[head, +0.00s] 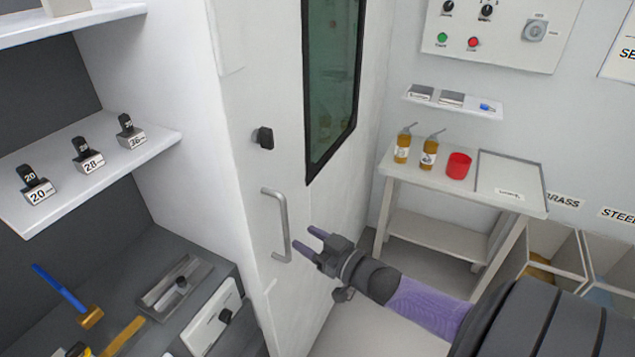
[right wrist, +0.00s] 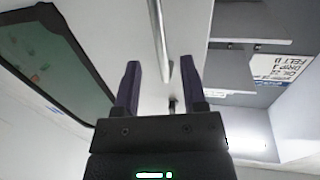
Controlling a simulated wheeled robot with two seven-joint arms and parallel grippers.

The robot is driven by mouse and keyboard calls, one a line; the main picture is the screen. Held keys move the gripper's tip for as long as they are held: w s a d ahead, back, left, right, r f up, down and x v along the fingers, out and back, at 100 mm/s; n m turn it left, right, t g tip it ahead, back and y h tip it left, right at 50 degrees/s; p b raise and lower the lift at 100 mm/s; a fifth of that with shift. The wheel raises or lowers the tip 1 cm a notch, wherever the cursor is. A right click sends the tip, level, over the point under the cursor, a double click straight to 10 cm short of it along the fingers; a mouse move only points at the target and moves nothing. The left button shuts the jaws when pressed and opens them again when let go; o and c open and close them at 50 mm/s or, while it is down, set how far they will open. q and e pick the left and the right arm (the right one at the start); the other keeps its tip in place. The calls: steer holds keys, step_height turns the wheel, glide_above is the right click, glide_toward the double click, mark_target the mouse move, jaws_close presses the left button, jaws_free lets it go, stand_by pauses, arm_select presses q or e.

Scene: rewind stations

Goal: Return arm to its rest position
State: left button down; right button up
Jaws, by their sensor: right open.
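My right gripper (head: 315,242) is open and empty in the head view. It is beside the grey bar handle (head: 277,224) of the white machine door (head: 240,150), a little to the right of it and apart from it as far as I can tell. In the right wrist view, the two purple fingers (right wrist: 160,82) are spread. The handle (right wrist: 158,40) shows beyond and between them, with no finger closed on it. My right arm comes in from the lower right. My left gripper is not in view.
The door has a dark window (head: 334,80) and a black knob (head: 264,137). Bins stand far right.

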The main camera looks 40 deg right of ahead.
steer(key=s, duration=0.3)
steer(key=shift+s+d, duration=0.15)
steer(key=shift+d, duration=0.1)
steer(key=s+a+f+m+g+h+b, duration=0.15)
steer(key=s+f+g+b, duration=0.3)
steer(key=f, duration=0.95)
steer(key=s+f+g+h+b, duration=0.2)
steer(key=s+f+g+b, duration=0.3)
steer(key=f, duration=0.9)
steer(key=s+a+f+g+b, duration=0.2)
steer(key=s+a+f, duration=0.2)
steer(key=s+f, duration=0.2)
steer(key=s+a+f+n+g+b, duration=0.1)
steer(key=s+a+f+g+b, duration=0.1)
steer(key=s+f, duration=0.5)
steer(key=s+a+f+n+g+b, duration=0.1)
steer(key=s+a+f+g+b, duration=0.1)
steer(key=s+a+f, duration=0.4)
steer(key=s+g, duration=0.1)
steer(key=s, duration=0.2)
steer(key=shift+a+f+g, duration=0.15)
steer(key=shift+a+g, duration=0.1)
steer(key=shift+g, duration=0.1)
